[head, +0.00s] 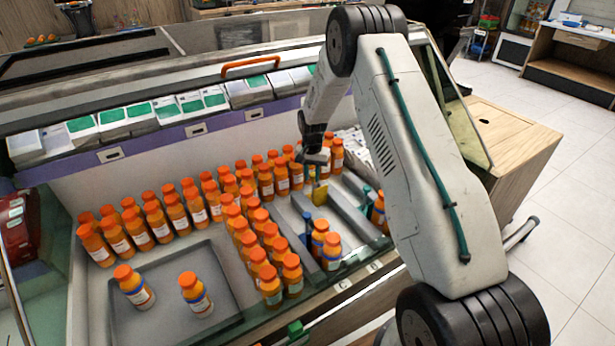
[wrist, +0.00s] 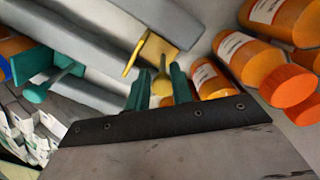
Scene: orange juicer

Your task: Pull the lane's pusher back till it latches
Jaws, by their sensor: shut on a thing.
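The yellow pusher (head: 318,192) stands in a lane between grey dividers (head: 352,210) of the display case. In the wrist view its flat yellow plate (wrist: 151,51) has a stem with a round knob (wrist: 162,86). My gripper (head: 316,168) is at the pusher, and its teal fingers (wrist: 160,84) are shut on the knob, one on each side. Two orange bottles with blue bands (head: 320,238) stand towards the front of the case. A latch is not discernible in either view.
A teal pusher (wrist: 33,65) stands in the neighbouring lane. Rows of orange bottles (head: 172,210) crowd the left of the lanes, and bottles (wrist: 250,60) are close to my gripper's right in the wrist view. White-and-green cartons (head: 140,113) line the shelf behind.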

